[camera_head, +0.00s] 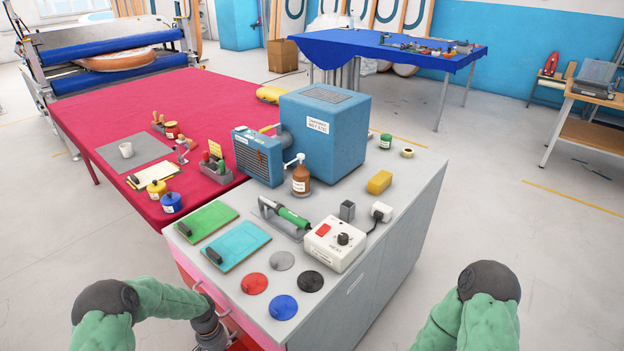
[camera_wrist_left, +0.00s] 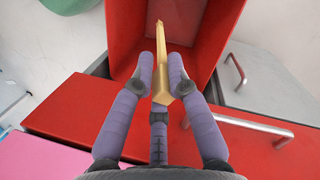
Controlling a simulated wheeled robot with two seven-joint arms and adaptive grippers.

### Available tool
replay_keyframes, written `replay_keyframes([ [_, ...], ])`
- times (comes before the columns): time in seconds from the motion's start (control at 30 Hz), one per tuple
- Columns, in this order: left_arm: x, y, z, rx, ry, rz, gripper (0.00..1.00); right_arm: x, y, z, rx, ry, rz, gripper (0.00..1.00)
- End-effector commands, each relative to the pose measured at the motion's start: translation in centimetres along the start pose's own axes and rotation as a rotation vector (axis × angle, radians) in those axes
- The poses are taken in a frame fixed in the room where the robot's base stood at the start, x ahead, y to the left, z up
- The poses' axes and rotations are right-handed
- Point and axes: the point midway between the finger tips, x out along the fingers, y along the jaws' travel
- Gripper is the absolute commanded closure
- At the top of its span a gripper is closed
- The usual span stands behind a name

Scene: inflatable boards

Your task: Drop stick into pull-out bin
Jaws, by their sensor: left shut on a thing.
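In the left wrist view my left gripper (camera_wrist_left: 162,68) is shut on a thin yellow-tan stick (camera_wrist_left: 160,60), which points away from the fingers. The stick shows over the opening of a red pull-out bin (camera_wrist_left: 222,28); I cannot tell its height above the bin floor. In the head view my left arm reaches down in front of the grey cabinet (camera_head: 390,240), and the fingers and stick are hidden below the picture's edge. My right arm shows at the lower right of the head view, with its gripper out of the picture.
Metal handles (camera_wrist_left: 258,126) and a pink front (camera_wrist_left: 38,160) are close to the bin. The cabinet top holds a blue machine (camera_head: 325,130), a white control box (camera_head: 335,243), coloured discs (camera_head: 283,307) and boards (camera_head: 236,245). Open floor lies to the right.

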Motion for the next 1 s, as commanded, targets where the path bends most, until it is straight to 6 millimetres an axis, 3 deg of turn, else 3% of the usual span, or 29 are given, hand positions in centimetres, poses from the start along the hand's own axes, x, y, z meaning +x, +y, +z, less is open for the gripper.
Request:
replay_keyframes([
  [0.13,1.26,-0.12,-0.23,-0.001,0.000,0.000,1.00,0.84,0.30,-0.05,0.000,0.000,0.000,0.65],
  [0.43,1.30,-0.14,-0.25,-0.001,0.000,0.000,1.00,0.81,0.29,-0.06,0.000,0.001,0.000,0.65],
  [0.47,1.30,-0.14,-0.24,-0.001,0.000,0.000,0.78,0.81,0.29,-0.06,0.000,0.001,0.000,0.65],
  [0.53,1.30,-0.13,-0.24,-0.001,0.000,0.000,0.58,0.81,0.29,-0.06,0.000,0.001,0.000,0.65],
  [1.0,0.41,-0.19,-0.29,0.000,0.002,-0.002,0.56,0.82,0.29,-0.07,0.000,0.001,0.000,0.65],
])
